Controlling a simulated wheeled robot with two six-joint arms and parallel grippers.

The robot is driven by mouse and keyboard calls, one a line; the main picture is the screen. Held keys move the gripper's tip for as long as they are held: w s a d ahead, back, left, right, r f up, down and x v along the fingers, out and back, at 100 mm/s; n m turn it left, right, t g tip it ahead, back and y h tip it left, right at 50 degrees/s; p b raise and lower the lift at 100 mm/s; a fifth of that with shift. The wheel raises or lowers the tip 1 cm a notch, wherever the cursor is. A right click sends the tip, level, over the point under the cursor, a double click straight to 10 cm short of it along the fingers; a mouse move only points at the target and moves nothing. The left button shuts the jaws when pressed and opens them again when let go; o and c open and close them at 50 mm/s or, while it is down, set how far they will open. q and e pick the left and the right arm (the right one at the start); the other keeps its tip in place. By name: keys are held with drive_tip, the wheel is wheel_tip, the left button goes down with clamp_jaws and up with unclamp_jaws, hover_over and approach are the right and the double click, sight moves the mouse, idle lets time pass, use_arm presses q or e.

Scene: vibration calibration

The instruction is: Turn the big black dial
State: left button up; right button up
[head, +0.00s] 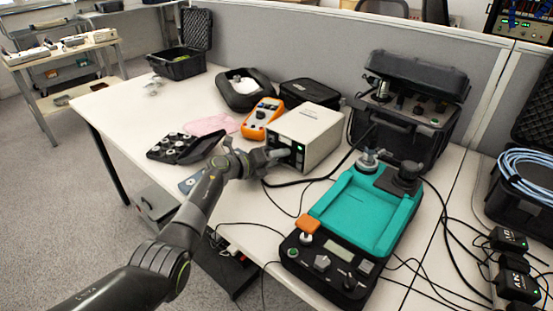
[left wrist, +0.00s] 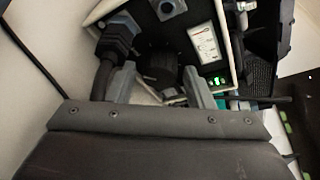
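The cream box (head: 305,135) stands on the table with its front panel facing my left arm. My left gripper (head: 272,157) is right at that panel in the head view and covers part of it. In the left wrist view, a big black dial (left wrist: 158,64) sits on the panel, between and just beyond the fingertips of my left gripper (left wrist: 160,76). The fingers stand apart, one on each side of the dial, with small gaps showing. Whether they touch the dial is unclear. The dial is hidden in the head view. My right gripper is not in view.
A black plug (left wrist: 116,38) with a thick cable sits left of the dial, and a white label with green lights (left wrist: 215,80) right of it. A teal-topped device (head: 365,210) and loose cables lie to the right.

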use_arm(q)
drive_tip(key=c, duration=0.8)
drive_tip(key=shift+o, duration=0.2)
